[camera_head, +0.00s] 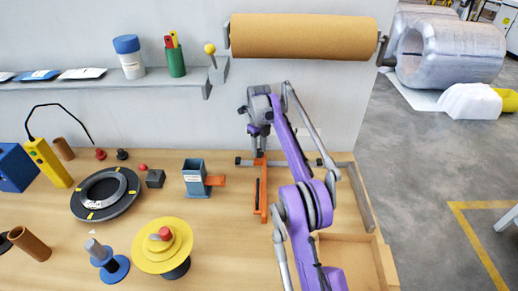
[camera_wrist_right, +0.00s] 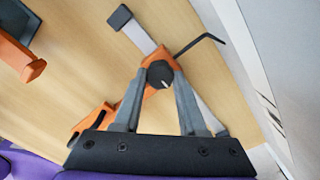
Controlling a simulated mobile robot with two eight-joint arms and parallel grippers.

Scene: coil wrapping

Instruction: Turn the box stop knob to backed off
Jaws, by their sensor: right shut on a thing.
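The box stop knob (camera_wrist_right: 159,74) is a dark round knob with a white index mark. It sits on an orange fixture (camera_wrist_right: 100,118), which also shows in the head view (camera_head: 263,195) on the right part of the bench. My right gripper (camera_wrist_right: 159,82) is shut on the knob, with one grey finger on each side of it. In the head view the right gripper (camera_head: 259,143) points down over the far end of the fixture, and the knob is hidden there. A grey bar with a black pad (camera_wrist_right: 120,17) extends from the fixture. My left gripper is in neither view.
A black bent rod (camera_wrist_right: 203,42) stands close to the knob. A blue-grey block with an orange arm (camera_head: 196,180) is left of the fixture. A brown roll (camera_head: 303,36) hangs on the wall above. A black ring (camera_head: 80,206) and yellow disc spool (camera_head: 148,258) lie further left.

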